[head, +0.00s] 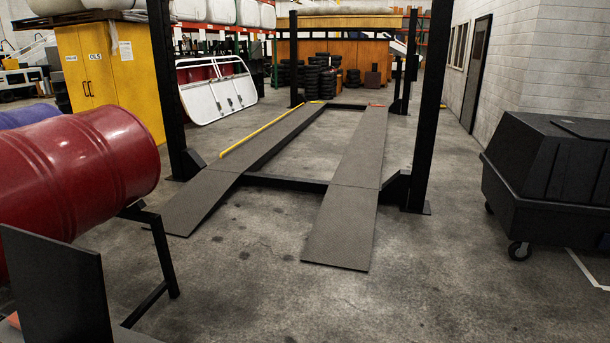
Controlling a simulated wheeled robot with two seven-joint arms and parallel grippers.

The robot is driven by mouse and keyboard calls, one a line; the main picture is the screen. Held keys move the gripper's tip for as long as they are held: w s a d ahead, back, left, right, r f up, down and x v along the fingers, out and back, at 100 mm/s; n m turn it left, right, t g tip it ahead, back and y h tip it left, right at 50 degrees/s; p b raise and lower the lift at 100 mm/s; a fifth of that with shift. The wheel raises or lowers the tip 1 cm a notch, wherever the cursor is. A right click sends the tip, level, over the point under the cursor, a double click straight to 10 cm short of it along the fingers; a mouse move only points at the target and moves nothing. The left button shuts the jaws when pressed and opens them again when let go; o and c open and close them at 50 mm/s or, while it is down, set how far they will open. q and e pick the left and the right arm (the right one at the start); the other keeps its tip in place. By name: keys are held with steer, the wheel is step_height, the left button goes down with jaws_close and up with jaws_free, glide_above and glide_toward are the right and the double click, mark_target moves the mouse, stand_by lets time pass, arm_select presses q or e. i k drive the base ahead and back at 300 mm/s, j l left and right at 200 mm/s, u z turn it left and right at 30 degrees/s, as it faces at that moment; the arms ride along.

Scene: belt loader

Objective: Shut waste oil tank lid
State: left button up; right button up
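A black wheeled tank (549,188), which looks like the waste oil tank, stands at the right edge beside the white block wall. Its upper part has sloped, ribbed sides, and a flat dark panel (585,128) shows on top. The right side of the tank is cut off by the picture's edge. I cannot tell from here whether its lid is open or shut. Neither of my grippers is in view.
A red drum (85,170) lies on a black stand (152,250) at left, with a dark upright panel (55,290) in front. A car lift with two grey ramps (345,215) fills the middle. Concrete floor (450,275) is clear between the ramps and tank.

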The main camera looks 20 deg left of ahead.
mark_target(58, 287)
steer(key=i+u, duration=0.35)
steer(key=u, duration=0.15)
steer(key=i+l+u, duration=0.2)
steer(key=i+u, duration=0.25)
steer(key=i+l+u, duration=0.25)
steer(key=u, duration=0.25)
steer(key=i+l+u, duration=0.25)
steer(key=u, duration=0.25)
steer(key=i+l+u, duration=0.2)
steer(key=u, duration=0.3)
steer(key=i+l+u, duration=0.15)
steer(key=l+u, duration=0.3)
steer(key=i+l+u, duration=0.1)
steer(key=l+u, duration=0.15)
steer(key=u, duration=0.25)
steer(key=l+u, duration=0.45)
steer(key=i+j, duration=0.05)
